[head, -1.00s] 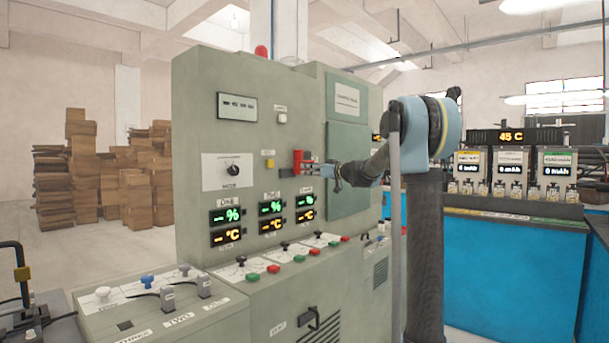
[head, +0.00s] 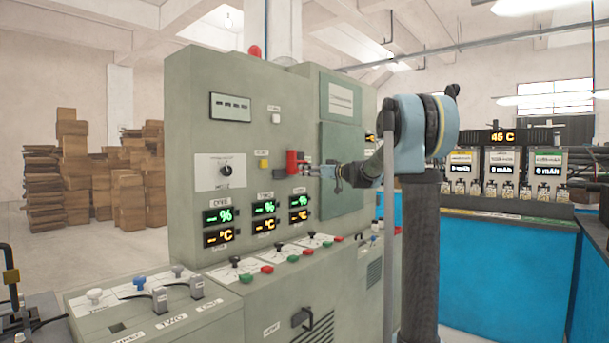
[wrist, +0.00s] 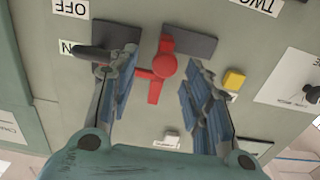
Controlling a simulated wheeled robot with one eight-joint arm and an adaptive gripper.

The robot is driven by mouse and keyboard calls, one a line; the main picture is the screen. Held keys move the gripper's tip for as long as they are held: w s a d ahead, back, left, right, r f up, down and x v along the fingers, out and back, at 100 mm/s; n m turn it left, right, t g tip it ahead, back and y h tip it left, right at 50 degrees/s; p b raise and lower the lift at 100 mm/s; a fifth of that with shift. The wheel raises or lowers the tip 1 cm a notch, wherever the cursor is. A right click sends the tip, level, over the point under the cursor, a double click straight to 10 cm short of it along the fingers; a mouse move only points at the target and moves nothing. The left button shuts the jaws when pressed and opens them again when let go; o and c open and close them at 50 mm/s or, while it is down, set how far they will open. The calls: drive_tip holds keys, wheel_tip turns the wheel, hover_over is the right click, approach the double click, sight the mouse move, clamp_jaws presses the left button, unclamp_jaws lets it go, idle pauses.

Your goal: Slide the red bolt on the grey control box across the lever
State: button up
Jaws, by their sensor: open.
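The grey control box (head: 190,120) is a tall cabinet left of my arm in the head view. A red piece (head: 292,162) stands out from its face. In the wrist view the red piece (wrist: 164,66) shows a round cap with a short arm above and another below, beside a dark plate (wrist: 196,46). A dark bar (wrist: 92,53) by the ON and OFF labels may be the lever. My gripper (wrist: 160,72) is open, one finger each side of the red piece, with gaps showing. The left finger overlaps the dark bar; contact is unclear.
A yellow button (wrist: 234,79) sits close beside the right finger, and a white switch (wrist: 167,140) lies below the red piece. In the head view a sloped console (head: 250,270) with small switches juts out below. Stacked cartons (head: 70,170) stand far left.

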drive_tip(key=v, duration=0.9)
drive_tip(key=s+f+m+g+h, duration=0.2)
drive_tip(key=s+f+g+h, duration=0.1)
drive_tip(key=s+f, duration=0.85)
drive_tip(key=s+f+m+g+h, duration=0.1)
drive_tip(key=s+f+g+h, duration=0.1)
drive_tip(key=s+f, duration=0.9)
drive_tip(key=s+d+f+m+g+h, duration=0.1)
drive_tip(key=s+d+f+m+h, duration=0.1)
drive_tip(key=s+f, duration=0.4)
drive_tip(key=s+d+f+m+g+h, duration=0.1)
drive_tip(key=s+d+f+m+h, duration=0.1)
drive_tip(key=s+d+f+h, duration=0.2)
drive_tip(key=s+d+f+m+g+h, duration=0.1)
drive_tip(key=s+d+f+m+h, duration=0.2)
drive_tip(key=s+d+f, duration=0.5)
drive_tip(key=s+f, duration=0.2)
drive_tip(key=s, duration=0.7)
drive_tip(key=shift+d+f+g, duration=0.15)
drive_tip(key=shift+d+g, duration=0.05)
drive_tip(key=shift+g, duration=0.2)
drive_tip(key=shift+w+f, duration=0.2)
drive_tip(key=shift+w, duration=0.25)
